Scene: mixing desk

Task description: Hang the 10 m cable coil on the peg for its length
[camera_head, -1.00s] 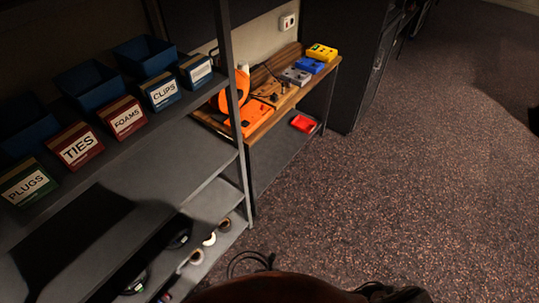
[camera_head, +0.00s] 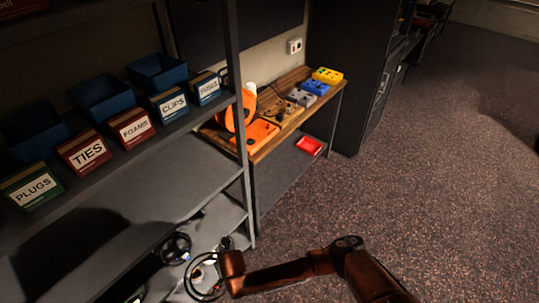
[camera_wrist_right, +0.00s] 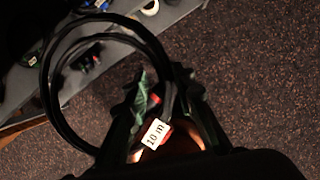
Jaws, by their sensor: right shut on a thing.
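The black cable coil (camera_head: 189,281) hangs from my right gripper (camera_head: 220,266) at the bottom of the head view, in front of the shelf's lower level. In the right wrist view the coil (camera_wrist_right: 47,90) loops out to the left from the right gripper (camera_wrist_right: 160,110), which is shut on it. A white tag reading "10 m" (camera_wrist_right: 156,134) sits between the fingers. Another dark coil (camera_head: 175,248) is at the shelf's lower level, behind the held one. I cannot make out a peg or its length label. My left gripper is not in view.
A shelf post (camera_head: 242,130) stands close beyond the held coil. Labelled bins, such as TIES (camera_head: 85,152), line the upper shelf. A wooden bench (camera_head: 262,140) with orange, blue and yellow boxes stands behind. The carpet (camera_head: 430,190) to the right is clear.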

